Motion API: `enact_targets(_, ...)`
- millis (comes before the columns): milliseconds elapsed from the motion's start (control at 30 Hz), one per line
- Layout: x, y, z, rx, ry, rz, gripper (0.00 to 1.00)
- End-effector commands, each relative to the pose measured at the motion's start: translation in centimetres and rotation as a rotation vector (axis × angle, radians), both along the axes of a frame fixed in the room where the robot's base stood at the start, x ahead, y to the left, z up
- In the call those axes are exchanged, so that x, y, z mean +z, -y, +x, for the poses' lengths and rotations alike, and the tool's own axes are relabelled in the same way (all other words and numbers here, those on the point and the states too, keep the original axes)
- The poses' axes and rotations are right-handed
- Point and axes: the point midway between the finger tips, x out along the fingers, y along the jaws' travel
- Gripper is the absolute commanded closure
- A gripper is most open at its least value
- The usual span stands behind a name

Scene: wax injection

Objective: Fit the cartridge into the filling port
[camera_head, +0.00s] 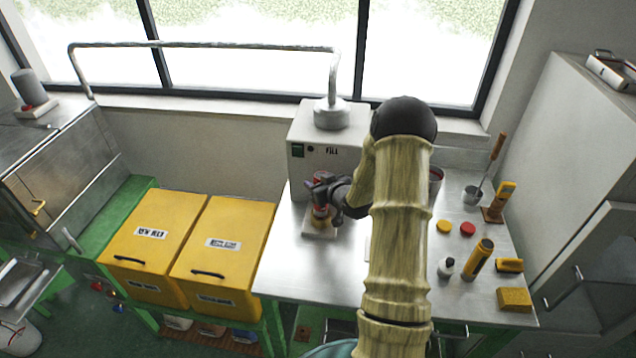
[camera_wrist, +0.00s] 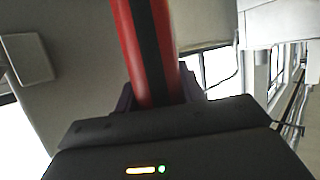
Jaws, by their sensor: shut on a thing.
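My gripper (camera_head: 334,196) is in front of the white filling machine marked FILL (camera_head: 318,150) on the steel table. It is shut on a red cartridge with a dark stripe (camera_wrist: 148,45), which runs up out of the jaws in the wrist view. In the head view the red cartridge (camera_head: 319,196) looks upright above a small pale base (camera_head: 319,232) at the machine's front. Whether its lower end touches that base or sits in the port is hard to tell. The port itself is not clearly visible; my gripper and the cartridge cover that area.
Two yellow lidded bins (camera_head: 222,243) stand left of the table. The table's front left is clear.

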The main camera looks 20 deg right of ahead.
Motion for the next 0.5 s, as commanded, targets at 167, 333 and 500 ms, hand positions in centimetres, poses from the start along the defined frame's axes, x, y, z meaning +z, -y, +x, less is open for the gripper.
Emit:
enact_targets(167, -0.47, 0.08, 0.01, -0.001, 0.001, 0.000, 0.89)
enact_targets(333, -0.83, 0.12, 0.00, -0.002, 0.001, -0.001, 0.89)
enact_targets(500, -1.18, 0.19, -0.01, -0.003, 0.000, -0.001, 0.89)
